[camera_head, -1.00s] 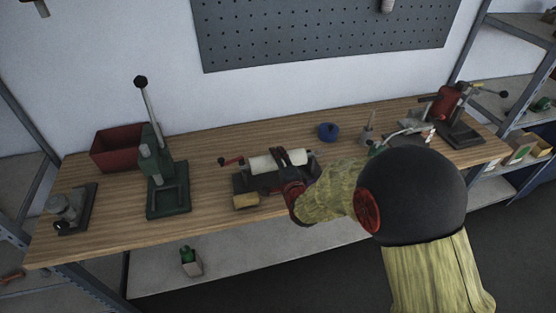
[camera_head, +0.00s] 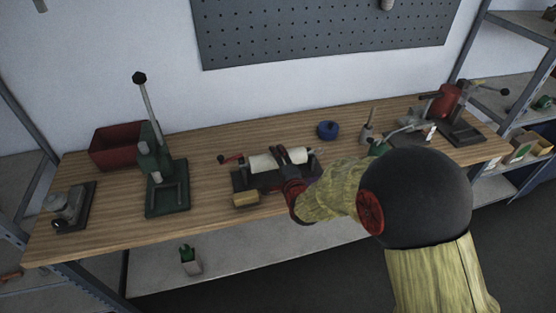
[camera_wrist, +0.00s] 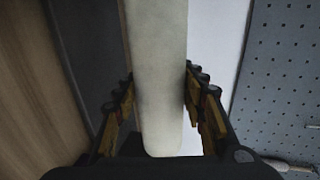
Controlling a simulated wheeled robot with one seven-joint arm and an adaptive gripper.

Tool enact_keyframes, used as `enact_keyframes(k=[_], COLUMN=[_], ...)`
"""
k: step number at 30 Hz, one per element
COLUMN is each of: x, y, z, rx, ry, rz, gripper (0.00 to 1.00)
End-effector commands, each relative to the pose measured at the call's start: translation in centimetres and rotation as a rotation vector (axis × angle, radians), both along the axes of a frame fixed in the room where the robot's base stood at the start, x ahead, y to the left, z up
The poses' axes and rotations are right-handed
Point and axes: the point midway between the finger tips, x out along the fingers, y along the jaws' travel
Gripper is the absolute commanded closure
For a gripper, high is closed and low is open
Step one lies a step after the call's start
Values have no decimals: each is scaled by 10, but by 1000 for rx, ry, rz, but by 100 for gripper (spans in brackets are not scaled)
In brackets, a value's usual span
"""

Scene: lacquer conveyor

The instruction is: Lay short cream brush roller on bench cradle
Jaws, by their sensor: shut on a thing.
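The short cream brush roller (camera_head: 264,162) lies across the dark bench cradle (camera_head: 241,181) at the middle of the wooden bench. My gripper (camera_head: 289,157) is shut on the roller near its right part, with dark fingers on either side of it. In the wrist view the cream roller (camera_wrist: 160,85) runs from the top edge down between the fingers of my gripper (camera_wrist: 160,100). The roller looks level with the cradle in the head view. Whether it fully rests on the cradle is hard to tell. My gripper hides part of the cradle's right side.
A small tan block (camera_head: 246,199) sits at the cradle's front left. A green lever press (camera_head: 168,190) and a red bin (camera_head: 115,148) stand left. A blue round object (camera_head: 328,130) is behind, right of the cradle. A red machine (camera_head: 447,101) stands at the far right.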

Motion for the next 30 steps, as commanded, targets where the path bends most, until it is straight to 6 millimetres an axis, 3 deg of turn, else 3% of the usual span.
enact_keyframes(k=[3,4,12,15,25,30], x=[0,0,0,0,-2,-18], y=[0,0,0,0,-1,-5], z=[1,1,1,1,0,6], rx=[1,1,0,0,0,0], ry=[-2,-2,-1,-1,1,-1], rz=[0,0,0,0,0,0], gripper=[89,57,42,38,38,38])
